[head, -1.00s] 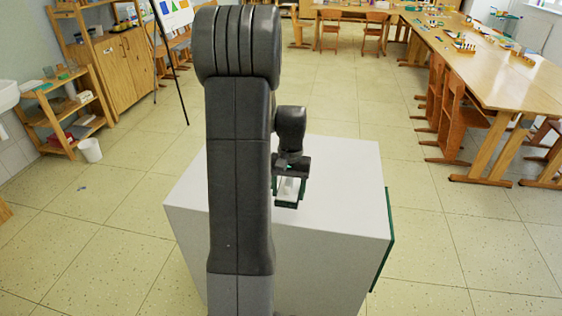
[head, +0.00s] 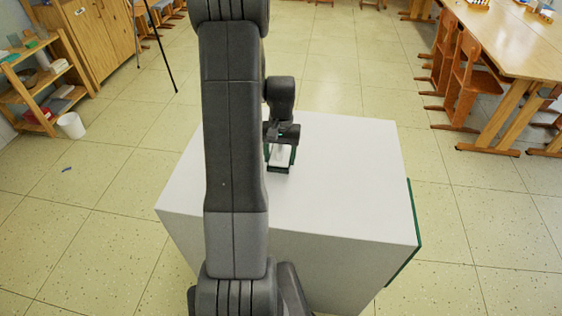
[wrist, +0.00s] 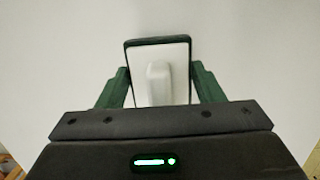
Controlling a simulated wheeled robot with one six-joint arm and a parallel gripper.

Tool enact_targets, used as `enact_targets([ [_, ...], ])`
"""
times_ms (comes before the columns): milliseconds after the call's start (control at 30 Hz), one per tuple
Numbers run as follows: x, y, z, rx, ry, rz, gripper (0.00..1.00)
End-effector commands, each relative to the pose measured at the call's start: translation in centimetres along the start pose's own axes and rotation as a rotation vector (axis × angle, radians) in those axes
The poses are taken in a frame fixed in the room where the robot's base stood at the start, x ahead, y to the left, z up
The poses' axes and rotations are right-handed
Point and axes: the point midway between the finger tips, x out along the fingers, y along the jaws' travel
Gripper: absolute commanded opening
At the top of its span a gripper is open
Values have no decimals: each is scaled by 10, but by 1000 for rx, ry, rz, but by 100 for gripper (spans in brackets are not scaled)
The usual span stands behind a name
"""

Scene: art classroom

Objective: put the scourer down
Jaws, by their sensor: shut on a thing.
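The scourer (wrist: 176,55) is a flat block with a white face, a dark edge and a raised white grip. My gripper (wrist: 161,72) has its green fingers on either side of the scourer and is shut on it. In the head view my gripper (head: 281,160) and the pale scourer show small over the top of a white box-shaped stand (head: 340,185). I cannot tell whether the scourer touches the top. My arm hides part of the stand's left side.
The visible stand top is bare around my gripper. A green panel (head: 405,250) is at its right side. A wooden table (head: 500,45) with chairs (head: 465,75) stands at the right. Shelves (head: 45,85) and a white bin (head: 71,126) stand at the left. The floor between is mostly clear.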

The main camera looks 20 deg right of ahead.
Motion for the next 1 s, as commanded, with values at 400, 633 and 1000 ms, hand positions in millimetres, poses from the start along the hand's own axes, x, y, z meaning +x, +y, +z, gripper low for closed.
enact_targets([
  [400,41,0,-6,0,-2,0,34],
  [633,43,0,-7,0,1,0,34],
  [1000,46,0,-8,0,1,0,83],
])
